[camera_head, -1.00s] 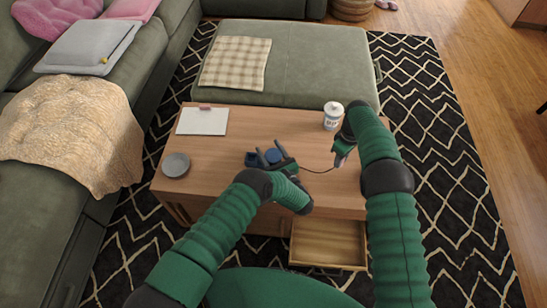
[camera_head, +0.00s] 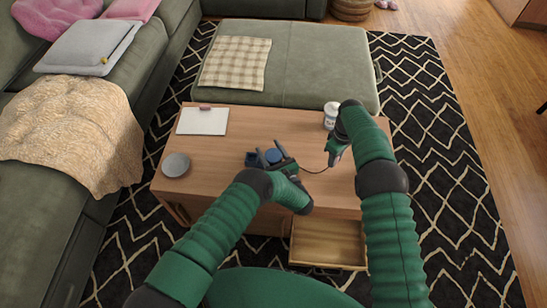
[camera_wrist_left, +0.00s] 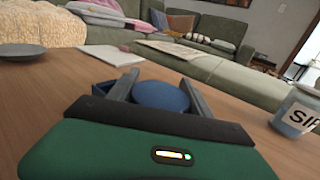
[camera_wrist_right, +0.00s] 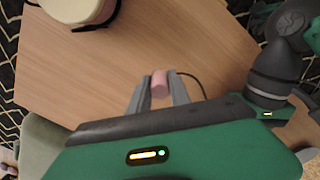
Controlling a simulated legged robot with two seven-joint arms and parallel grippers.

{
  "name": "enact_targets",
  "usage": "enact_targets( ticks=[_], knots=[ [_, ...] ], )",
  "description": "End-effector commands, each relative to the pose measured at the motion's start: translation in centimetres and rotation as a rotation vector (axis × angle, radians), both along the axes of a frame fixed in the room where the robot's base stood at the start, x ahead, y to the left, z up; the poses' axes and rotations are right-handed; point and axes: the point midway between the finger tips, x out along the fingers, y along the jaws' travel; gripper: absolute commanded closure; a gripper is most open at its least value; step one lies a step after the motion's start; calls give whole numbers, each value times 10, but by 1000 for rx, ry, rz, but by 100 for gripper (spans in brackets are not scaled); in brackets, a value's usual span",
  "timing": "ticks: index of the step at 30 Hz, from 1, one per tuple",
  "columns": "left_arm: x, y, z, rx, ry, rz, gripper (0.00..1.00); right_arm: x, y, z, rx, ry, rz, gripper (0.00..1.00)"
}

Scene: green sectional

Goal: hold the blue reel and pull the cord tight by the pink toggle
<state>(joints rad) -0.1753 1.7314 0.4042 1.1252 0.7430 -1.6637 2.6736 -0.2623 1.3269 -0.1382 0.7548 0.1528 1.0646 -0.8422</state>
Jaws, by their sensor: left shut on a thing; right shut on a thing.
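The blue reel (camera_head: 273,156) is on the wooden table. My left gripper (camera_head: 268,153) is shut on it, one finger on each side; the left wrist view shows the round blue reel (camera_wrist_left: 163,95) between the fingers. My right gripper (camera_head: 332,163) is to the right, above the table. In the right wrist view it is shut on the pink toggle (camera_wrist_right: 159,84), which shows between the fingertips. A thin dark cord (camera_head: 315,172) runs between the two grippers and sags in a curve. The cord (camera_wrist_right: 195,78) also bends away from the toggle in the right wrist view.
A dark blue block (camera_head: 252,159) stands just left of the reel. A white-lidded jar (camera_head: 331,112) is behind my right gripper. A drawer (camera_head: 327,244) is open at the front.

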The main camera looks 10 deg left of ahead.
Motion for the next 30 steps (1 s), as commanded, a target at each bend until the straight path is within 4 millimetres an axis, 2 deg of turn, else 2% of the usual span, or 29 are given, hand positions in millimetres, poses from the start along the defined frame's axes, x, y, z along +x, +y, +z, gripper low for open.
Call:
enact_targets(
  ticks=[7,24,30],
  knots=[
    [0,0,0,0,0,0,84,0,4,0,0,0,1,100],
    [0,0,0,0,0,0,84,-5,44,0,0,0,2,100],
    [0,0,0,0,0,0,84,-6,50,0,-1,1,0,100]
  ],
)
